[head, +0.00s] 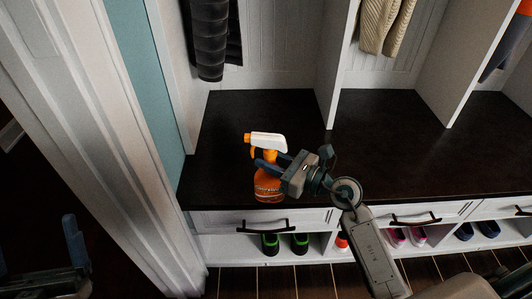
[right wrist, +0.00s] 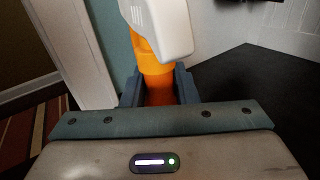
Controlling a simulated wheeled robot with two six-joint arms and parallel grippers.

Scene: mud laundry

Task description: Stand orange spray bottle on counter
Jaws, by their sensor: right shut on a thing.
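The orange spray bottle (head: 268,187) with a white and orange spray head is upright at the front edge of the dark counter (head: 235,125), in the left bay. Whether its base touches the counter is hard to tell. My right gripper (head: 270,164) is shut on the bottle's upper part, just below the spray head. In the right wrist view the bottle's orange neck (right wrist: 158,68) sits between the two fingers, and its lower body is hidden. My left gripper (head: 40,262) is at the lower left, away from the counter, its fingers apart and empty.
White dividers (head: 333,75) split the counter into bays, with coats (head: 208,40) hanging above. Drawers (head: 265,218) and shoe cubbies with several shoes (head: 270,243) lie below. A white door frame (head: 110,140) stands left. The counter behind the bottle is clear.

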